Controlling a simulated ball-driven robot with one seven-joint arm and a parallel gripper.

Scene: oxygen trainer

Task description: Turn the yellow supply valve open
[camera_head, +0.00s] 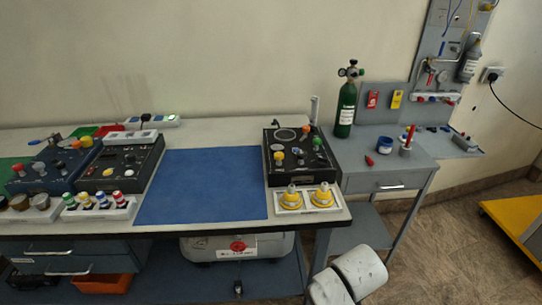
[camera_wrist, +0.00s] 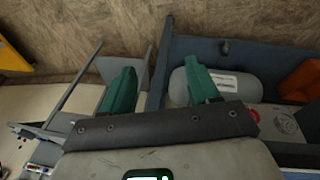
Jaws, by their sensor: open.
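A black trainer panel (camera_head: 272,178) sits at the right end of the long table. It carries a yellow knob (camera_head: 278,156), an orange knob, and other small controls; which one is the supply valve I cannot tell for sure. Two yellow round fittings (camera_head: 291,199) stand in a white tray in front of the panel. My gripper (camera_wrist: 157,76) shows in the wrist view with its two green fingers wide apart and nothing between them. It points down toward the floor and lower shelf, away from the panel. The wrist view does not show the panel.
A blue mat (camera_head: 202,185) lies left of the panel, bare. A green gas cylinder (camera_head: 346,108) stands on the grey side bench (camera_head: 398,160) at right. Other control boxes crowd the table's left end. A grey tank (camera_wrist: 230,86) and orange bin (camera_wrist: 302,82) lie below the table.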

